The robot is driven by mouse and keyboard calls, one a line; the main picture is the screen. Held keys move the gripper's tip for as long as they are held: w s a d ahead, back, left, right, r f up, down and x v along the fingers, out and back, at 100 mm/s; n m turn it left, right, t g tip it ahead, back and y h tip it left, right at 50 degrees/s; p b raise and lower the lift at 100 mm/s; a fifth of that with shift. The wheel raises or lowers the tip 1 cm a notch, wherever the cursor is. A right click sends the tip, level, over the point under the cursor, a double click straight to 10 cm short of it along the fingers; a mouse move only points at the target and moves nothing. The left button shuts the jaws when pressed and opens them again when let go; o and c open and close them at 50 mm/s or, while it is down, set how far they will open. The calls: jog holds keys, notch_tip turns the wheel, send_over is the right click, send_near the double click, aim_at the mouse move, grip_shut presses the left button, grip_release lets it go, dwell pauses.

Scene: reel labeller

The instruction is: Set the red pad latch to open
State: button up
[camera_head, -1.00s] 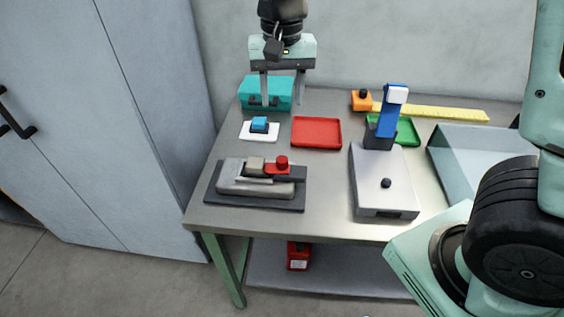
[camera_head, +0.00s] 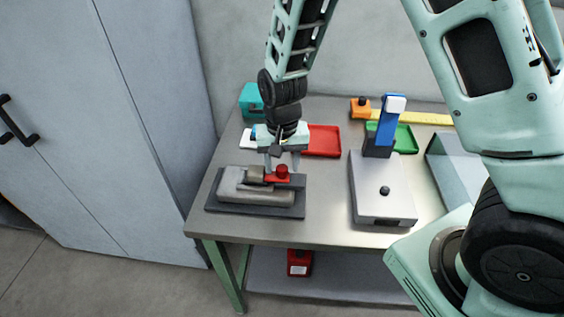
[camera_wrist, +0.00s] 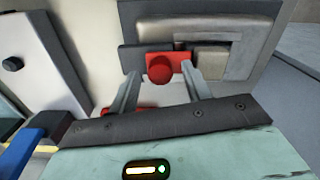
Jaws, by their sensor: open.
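The red pad latch (camera_head: 277,176) is a small red slider with a round red knob (camera_head: 283,171). It sits on a grey device with a dark base (camera_head: 255,206) at the table's front left. In the wrist view the red knob (camera_wrist: 160,69) shows between the fingers of my gripper (camera_wrist: 160,80). My gripper (camera_head: 281,162) is open, with its fingers pointing down just behind and around the knob in the head view. I cannot tell whether a finger touches it.
A silver box with a blue lever (camera_head: 386,125) stands to the right. Red (camera_head: 323,141) and green (camera_head: 405,139) trays lie behind. A teal box (camera_head: 250,99) is at the back left, and an orange block (camera_head: 360,107) at the back. The table between the devices is clear.

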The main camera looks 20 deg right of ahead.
jog(key=shift+f, duration=0.15)
jog(key=shift+c, duration=0.3)
grip_shut()
jog(key=shift+s+d, duration=0.5)
jog(key=shift+d, duration=0.35)
jog(key=shift+s+d, duration=0.45)
jog(key=shift+d, duration=0.35)
jog(key=shift+o, duration=0.3)
grip_release()
jog(key=shift+d, duration=0.1)
